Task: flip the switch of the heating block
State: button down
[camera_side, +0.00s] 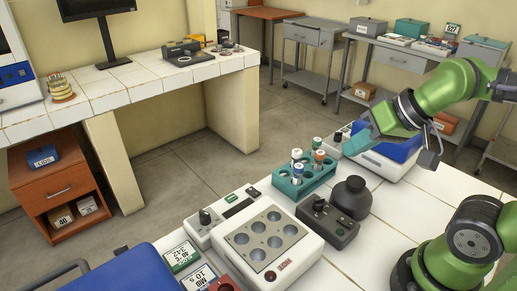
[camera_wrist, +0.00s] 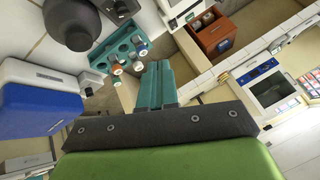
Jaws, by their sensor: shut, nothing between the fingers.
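The heating block appears to be the white unit (camera_side: 310,246) with round wells in a grey top plate, at the front centre of the side view. A small round dark red control (camera_side: 270,275) and a dark label sit on its front face; I cannot tell which control is its switch. My gripper (camera_side: 352,144) is up at the right, above the bench, beyond the block and apart from it. Its teal fingers also show in the wrist view (camera_wrist: 158,68), side by side, shut and empty. The block is not clearly visible in the wrist view.
A white unit with a knob (camera_side: 204,216) is left of the block. A blue-and-white box (camera_wrist: 40,100) is near my gripper.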

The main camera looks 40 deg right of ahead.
jog(key=n+g+h, duration=0.2)
jog(key=n+g, duration=0.6)
jog(key=n, duration=0.8)
send_over(257, 193)
notch_tip(257, 193, down, 7)
jog(key=n, duration=0.2)
jog(key=w+r+n, duration=0.1)
jog(key=n, duration=0.1)
jog(key=w+n, duration=0.1)
jog(key=n, duration=0.1)
jog(key=shift+r+g, duration=0.3)
jog(key=shift+r, duration=0.05)
jog(key=f, duration=0.4)
jog(key=s+f, duration=0.1)
jog(key=f, duration=0.9)
jog(key=shift+s, duration=0.3)
